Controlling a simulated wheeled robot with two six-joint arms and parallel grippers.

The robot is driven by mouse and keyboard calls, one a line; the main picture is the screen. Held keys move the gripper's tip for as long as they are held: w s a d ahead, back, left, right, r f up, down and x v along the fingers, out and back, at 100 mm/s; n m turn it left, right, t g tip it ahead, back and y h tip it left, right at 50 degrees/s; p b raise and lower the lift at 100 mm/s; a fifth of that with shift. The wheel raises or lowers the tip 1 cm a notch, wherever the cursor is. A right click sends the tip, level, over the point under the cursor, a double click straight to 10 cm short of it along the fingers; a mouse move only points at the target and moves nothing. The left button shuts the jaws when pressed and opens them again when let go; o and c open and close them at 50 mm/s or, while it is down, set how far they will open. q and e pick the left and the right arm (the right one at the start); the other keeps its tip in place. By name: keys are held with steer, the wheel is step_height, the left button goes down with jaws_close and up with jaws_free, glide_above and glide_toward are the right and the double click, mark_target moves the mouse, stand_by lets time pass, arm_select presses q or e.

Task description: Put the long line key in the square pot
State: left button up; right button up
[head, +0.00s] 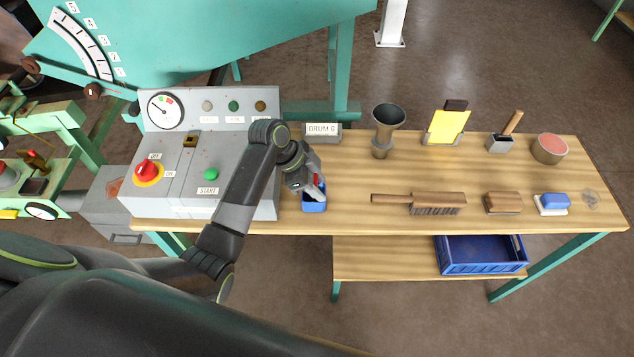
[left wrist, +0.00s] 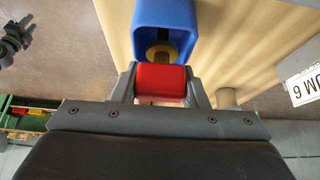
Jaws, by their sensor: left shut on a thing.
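My left gripper (head: 311,186) is shut on the red handle of the key (left wrist: 160,82). The key has a brass-coloured round part just beyond the handle. The blue square pot (head: 314,207) stands on the table beside the grey control box, directly below the gripper in the head view. In the left wrist view the pot (left wrist: 142,14) opens toward the gripper, and the brass part lies across its opening. The far end of the key is hidden, so I cannot tell how deep it is. My right gripper is not in view.
The control box (head: 240,150) is close left of the pot. The DRUM 6 sign (head: 322,131) and a metal funnel (head: 387,120) stand behind. A brush (head: 440,203), a wooden block (head: 503,203) and a blue-and-white item (head: 552,203) lie right. The table between pot and brush is clear.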

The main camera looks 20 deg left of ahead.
arm_select(q)
steer(key=o, duration=0.5)
steer(key=shift+f, duration=0.1)
steer(key=o, duration=0.5)
steer(key=shift+r, duration=0.2)
steer(key=shift+a+r, duration=0.25)
steer(key=shift+r, duration=0.05)
steer(key=b+v, duration=0.1)
steer(key=v, duration=1)
steer(key=shift+s, duration=0.15)
